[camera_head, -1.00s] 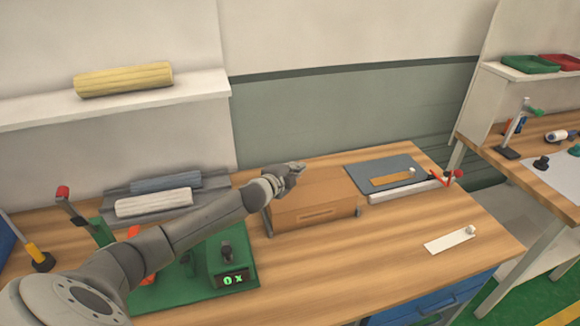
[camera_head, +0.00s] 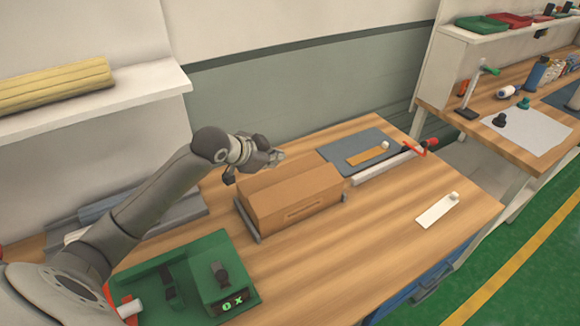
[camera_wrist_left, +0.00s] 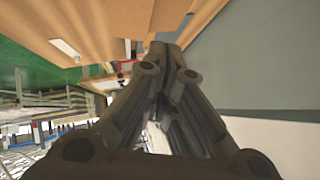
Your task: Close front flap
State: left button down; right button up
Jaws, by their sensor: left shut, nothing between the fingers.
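The brown cardboard box (camera_head: 300,208) sits on the wooden table in the head view, its long front side with a slot-like mark facing me. Its upper panels show along the top, but I cannot tell exactly how the front flap is folded. My left gripper (camera_head: 277,157) is shut and empty at the back edge of the box, near its middle, with the arm reaching in from the left. I cannot tell whether it touches the cardboard. In the left wrist view the closed fingers (camera_wrist_left: 168,48) point away from me. My right gripper is not in view.
A green fixture with a display (camera_head: 215,285) stands left of the box. A grey mat (camera_head: 335,150) and a rail with a red clamp (camera_head: 385,165) lie behind right. A white strip (camera_head: 437,210) lies at right. The table's front middle is clear.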

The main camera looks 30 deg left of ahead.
pick_arm(q)
jog(key=d, duration=0.2)
jog(key=p, duration=0.3)
send_near(303, 176)
jog(key=w, duration=0.1)
jog(key=w+d+r, duration=0.1)
jog(key=w, duration=0.1)
jog(key=shift+d+g+h, duration=0.2)
jog(key=shift+g+h, duration=0.1)
jog(key=shift+w+a+f, duration=0.1)
jog(key=shift+a+f, duration=0.05)
jog(key=shift+f, duration=0.4)
jog(key=shift+a+f, duration=0.15)
jog(key=shift+f, duration=0.45)
jog(key=shift+a+f+p, duration=0.2)
jog(key=shift+f+p, duration=0.2)
jog(key=shift+f, duration=0.4)
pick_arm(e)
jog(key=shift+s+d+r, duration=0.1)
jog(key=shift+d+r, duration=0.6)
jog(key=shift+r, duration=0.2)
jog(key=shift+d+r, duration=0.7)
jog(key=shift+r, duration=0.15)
pick_arm(q)
jog(key=shift+w, duration=0.1)
